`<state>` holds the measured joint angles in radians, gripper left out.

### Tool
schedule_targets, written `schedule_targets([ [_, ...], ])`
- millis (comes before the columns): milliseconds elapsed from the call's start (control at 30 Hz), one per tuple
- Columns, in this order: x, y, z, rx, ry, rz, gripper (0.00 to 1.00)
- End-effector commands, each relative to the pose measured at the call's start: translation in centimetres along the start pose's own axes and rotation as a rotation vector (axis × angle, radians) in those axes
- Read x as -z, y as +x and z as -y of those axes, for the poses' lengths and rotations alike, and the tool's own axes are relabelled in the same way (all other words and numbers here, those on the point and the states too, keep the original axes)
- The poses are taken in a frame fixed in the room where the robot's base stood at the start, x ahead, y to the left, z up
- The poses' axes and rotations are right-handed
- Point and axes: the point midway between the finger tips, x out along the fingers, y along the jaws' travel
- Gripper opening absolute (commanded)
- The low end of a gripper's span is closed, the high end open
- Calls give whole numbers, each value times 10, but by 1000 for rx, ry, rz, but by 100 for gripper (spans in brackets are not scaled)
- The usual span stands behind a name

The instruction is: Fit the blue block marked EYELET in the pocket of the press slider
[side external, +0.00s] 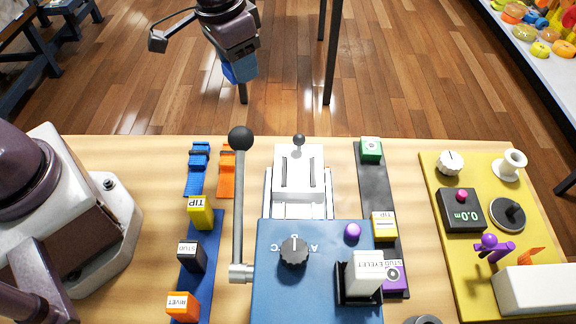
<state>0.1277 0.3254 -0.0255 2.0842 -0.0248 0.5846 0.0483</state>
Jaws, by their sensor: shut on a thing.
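My gripper (236,58) is high at the top of the side external view, beyond the table's far edge in the picture. It is shut on a blue block (241,70), whose lower part shows below the fingers. No marking on this block can be read from here. The press slider (299,170) is the white piece with two dark slots and a black ball knob, behind the blue press body (275,285). The gripper and block are apart from it, above and to its left. I cannot clearly make out the pocket.
The press has a tall lever (239,200) with a black ball. Marked blocks stand on a blue strip (213,232) and a dark strip (372,190). A yellow board (437,215) lies right.

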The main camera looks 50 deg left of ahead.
Motion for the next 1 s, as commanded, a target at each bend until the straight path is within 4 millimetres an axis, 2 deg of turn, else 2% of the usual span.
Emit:
schedule_targets([
  [33, 6, -1, -22, -18, 100, 1, 4],
  [100, 11, -3, -51, -45, 279, 11, 4],
  [200, 15, -9, -88, -82, 550, 23, 4],
  [400, 12, -23, -150, -162, 1115, 36, 4],
  [500, 8, -31, -174, -203, 1394, 34, 4],
  [600, 4, -39, -189, -239, 1644, 27, 4],
  [700, 2, -45, -196, -270, 1847, 21, 4],
  [833, 1, -49, -196, -295, 2026, 20, 4],
  [1000, -2, -47, -194, -315, 2139, 21, 4],
])
